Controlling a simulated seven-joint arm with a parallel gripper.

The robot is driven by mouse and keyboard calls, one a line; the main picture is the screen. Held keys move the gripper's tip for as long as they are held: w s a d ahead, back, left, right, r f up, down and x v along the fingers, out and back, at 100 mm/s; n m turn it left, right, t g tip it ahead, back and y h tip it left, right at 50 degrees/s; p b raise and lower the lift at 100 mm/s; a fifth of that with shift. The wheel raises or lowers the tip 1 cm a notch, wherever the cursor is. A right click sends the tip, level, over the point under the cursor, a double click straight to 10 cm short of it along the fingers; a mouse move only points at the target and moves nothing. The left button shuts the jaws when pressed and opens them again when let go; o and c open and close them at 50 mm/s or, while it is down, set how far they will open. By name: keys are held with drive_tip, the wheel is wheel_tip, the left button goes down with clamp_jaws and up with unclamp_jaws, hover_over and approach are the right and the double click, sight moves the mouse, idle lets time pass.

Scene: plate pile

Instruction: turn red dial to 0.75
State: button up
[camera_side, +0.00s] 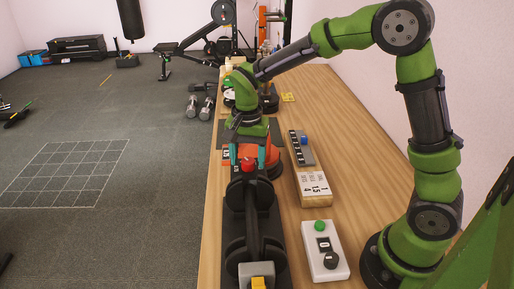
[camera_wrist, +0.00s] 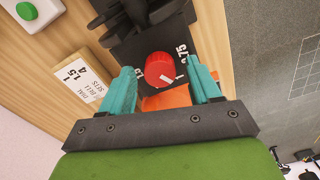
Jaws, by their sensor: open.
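The red dial (camera_wrist: 160,70) sits on a dark panel (camera_wrist: 190,38) marked with white digits that read about 0.75 beside it. A white pointer mark shows on the dial's face, toward its lower right in the wrist view. The dial also shows in the side view (camera_side: 248,164). My gripper (camera_wrist: 163,84) is open, with one teal finger on each side of the dial and visible gaps to it. In the side view my gripper (camera_side: 247,155) is low over the panel. I cannot tell whether the fingertips reach down to the dial's height.
A black dumbbell-like bar (camera_side: 252,220) lies close in front of the dial. A white box with a green button (camera_side: 319,226) and black knob, a numbered block (camera_side: 314,188) and a grey box with a blue part (camera_side: 304,140) stand to the right on the wooden table (camera_side: 345,130).

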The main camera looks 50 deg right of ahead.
drive_tip(key=c, duration=1)
drive_tip(key=shift+c, duration=0.2)
drive_tip(key=shift+n, duration=0.4)
drive_tip(key=n, duration=1.1)
drive_tip(key=o, duration=1)
drive_tip(key=shift+o, duration=0.2)
